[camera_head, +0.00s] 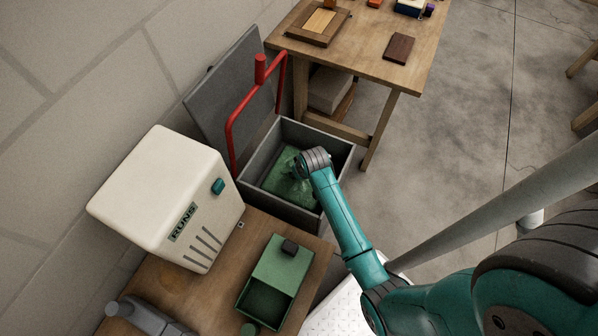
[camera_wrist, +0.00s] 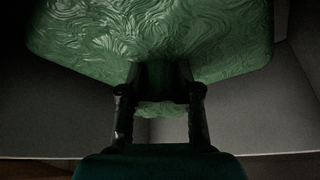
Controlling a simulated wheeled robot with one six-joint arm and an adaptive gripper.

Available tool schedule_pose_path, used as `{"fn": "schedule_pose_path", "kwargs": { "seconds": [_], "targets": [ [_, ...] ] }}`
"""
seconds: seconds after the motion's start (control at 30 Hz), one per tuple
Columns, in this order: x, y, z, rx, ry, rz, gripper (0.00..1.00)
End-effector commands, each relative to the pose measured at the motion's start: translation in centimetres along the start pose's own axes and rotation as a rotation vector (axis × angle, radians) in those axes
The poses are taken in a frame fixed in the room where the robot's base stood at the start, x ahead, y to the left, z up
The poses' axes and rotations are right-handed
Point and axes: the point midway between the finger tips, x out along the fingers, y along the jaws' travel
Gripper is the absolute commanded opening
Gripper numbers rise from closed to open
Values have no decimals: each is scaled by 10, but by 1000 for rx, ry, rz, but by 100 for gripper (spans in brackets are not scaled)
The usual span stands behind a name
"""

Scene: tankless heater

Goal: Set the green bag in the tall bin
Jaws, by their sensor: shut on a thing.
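The green bag (camera_head: 281,181) is inside the grey tall bin (camera_head: 272,207), below the rim. The bin's grey lid (camera_head: 232,92) stands open at the back left. My arm reaches over the bin's right side, with its wrist above the bag; the fingers are mostly hidden in the head view. In the wrist view my gripper (camera_wrist: 160,88) is shut on the bag (camera_wrist: 160,35), whose wrinkled body fills the top of the picture. Grey bin walls (camera_wrist: 265,115) show around it. I cannot tell whether the bag touches the bin floor.
A red bent bar (camera_head: 236,103) rises at the bin's left. A cream heater box (camera_head: 165,195) and an open green box (camera_head: 277,272) are on the near wooden table (camera_head: 213,292). Another wooden table (camera_head: 375,55) stands behind the bin. Floor to the right is mostly clear.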

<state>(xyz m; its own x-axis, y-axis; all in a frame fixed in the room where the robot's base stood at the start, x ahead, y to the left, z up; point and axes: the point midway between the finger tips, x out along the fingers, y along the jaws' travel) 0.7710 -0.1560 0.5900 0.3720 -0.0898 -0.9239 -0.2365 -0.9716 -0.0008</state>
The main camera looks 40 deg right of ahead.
Motion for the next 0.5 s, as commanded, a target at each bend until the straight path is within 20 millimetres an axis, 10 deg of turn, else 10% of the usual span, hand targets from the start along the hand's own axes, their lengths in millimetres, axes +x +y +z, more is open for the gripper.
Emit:
{"fn": "schedule_pose_path", "kwargs": {
  "seconds": [0.5],
  "targets": [
    [6,0,2,0,1,0,0]
  ]
}}
